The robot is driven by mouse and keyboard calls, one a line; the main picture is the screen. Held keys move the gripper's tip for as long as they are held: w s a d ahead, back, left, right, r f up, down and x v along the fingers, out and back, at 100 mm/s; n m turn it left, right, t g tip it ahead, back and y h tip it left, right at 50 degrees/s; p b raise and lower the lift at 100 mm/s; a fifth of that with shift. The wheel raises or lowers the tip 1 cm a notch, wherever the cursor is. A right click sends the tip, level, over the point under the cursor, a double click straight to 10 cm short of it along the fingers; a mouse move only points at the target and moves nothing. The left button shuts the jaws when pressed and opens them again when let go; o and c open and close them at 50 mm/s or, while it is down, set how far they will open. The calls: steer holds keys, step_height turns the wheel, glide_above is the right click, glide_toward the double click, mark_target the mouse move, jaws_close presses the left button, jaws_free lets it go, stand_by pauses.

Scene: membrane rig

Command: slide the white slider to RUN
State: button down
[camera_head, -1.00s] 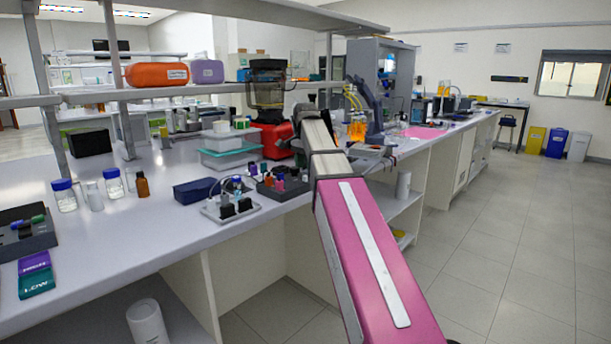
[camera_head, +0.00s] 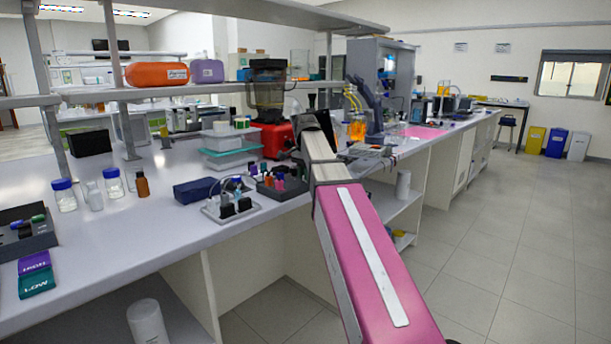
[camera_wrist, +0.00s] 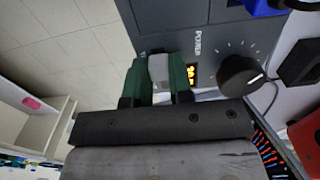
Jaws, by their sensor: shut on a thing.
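In the wrist view my gripper (camera_wrist: 160,78) has its green fingers closed on either side of the white slider (camera_wrist: 158,68). The slider stands on the dark grey panel of the rig (camera_wrist: 165,17), beside a small lit orange display (camera_wrist: 192,75). A label on the panel seems to read POWER; no RUN mark can be made out. In the head view my pink arm reaches toward the bench, and my gripper and the slider cannot be made out there.
A black round knob (camera_wrist: 241,76) with tick marks sits right of the display. A blue part (camera_wrist: 262,6) and a black block (camera_wrist: 299,62) are near it. In the head view a red-based blender (camera_head: 271,135) stands left of my arm.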

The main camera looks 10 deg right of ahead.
steer(key=w+d, duration=0.2)
steer(key=d, duration=0.1)
steer(key=shift+w+d, duration=0.1)
steer(key=shift+w, duration=0.15)
steer(key=c, duration=1)
jaws_free()
step_height(320, 180, up, 11)
steer(key=shift+f, duration=0.1)
